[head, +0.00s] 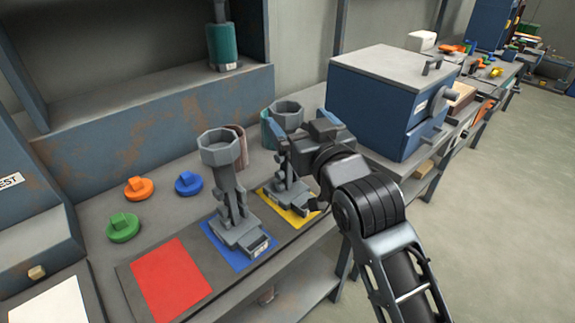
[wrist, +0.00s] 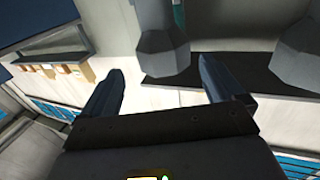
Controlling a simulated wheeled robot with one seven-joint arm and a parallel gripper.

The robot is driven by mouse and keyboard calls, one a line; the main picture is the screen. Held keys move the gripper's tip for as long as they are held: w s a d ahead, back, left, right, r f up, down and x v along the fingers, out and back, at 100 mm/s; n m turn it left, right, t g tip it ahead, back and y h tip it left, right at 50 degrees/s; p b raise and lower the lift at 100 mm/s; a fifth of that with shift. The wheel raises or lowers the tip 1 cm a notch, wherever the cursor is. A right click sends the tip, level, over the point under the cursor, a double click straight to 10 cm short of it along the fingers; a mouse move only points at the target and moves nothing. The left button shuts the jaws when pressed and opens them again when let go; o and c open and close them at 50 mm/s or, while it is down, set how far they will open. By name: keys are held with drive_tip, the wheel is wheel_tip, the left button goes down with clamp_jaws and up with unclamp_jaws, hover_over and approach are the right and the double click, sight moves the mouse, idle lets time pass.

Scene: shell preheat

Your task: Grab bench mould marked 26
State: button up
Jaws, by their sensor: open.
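Two grey moulds with octagonal cups on tall stems stand on the bench. One mould (head: 220,150) is on a blue pad (head: 218,252). The other mould (head: 287,108) is on a yellow pad (head: 298,219), partly hidden by my gripper. Small pale labels show at their bases, but I cannot read a number 26 on either. My gripper (head: 304,124) is open, beside the upper part of the mould on the yellow pad. In the wrist view, my gripper (wrist: 160,70) has its fingers apart, with a grey octagonal shape (wrist: 160,50) beyond them and another (wrist: 304,62) at the right.
A red pad (head: 171,280) is bare at the front left. Orange (head: 139,188), blue (head: 188,183) and green (head: 123,227) knobbed pieces lie on the bench. A brown cylinder (head: 240,145) stands behind the moulds. A blue oven-like box (head: 375,105) stands at the right.

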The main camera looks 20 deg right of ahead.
sight(281, 108)
drive_tip(key=shift+w+a+f+p, duration=0.1)
drive_tip(key=shift+w+p, duration=0.1)
drive_tip(key=shift+w, duration=0.95)
drive_tip(key=shift+w+f+p, duration=0.1)
drive_tip(key=shift+w+p, duration=0.05)
drive_tip(key=shift+w, duration=1.05)
drive_tip(key=shift+w+a+f+p, duration=0.1)
drive_tip(key=shift+w+p, duration=0.1)
drive_tip(key=shift+w, duration=0.95)
clamp_jaws()
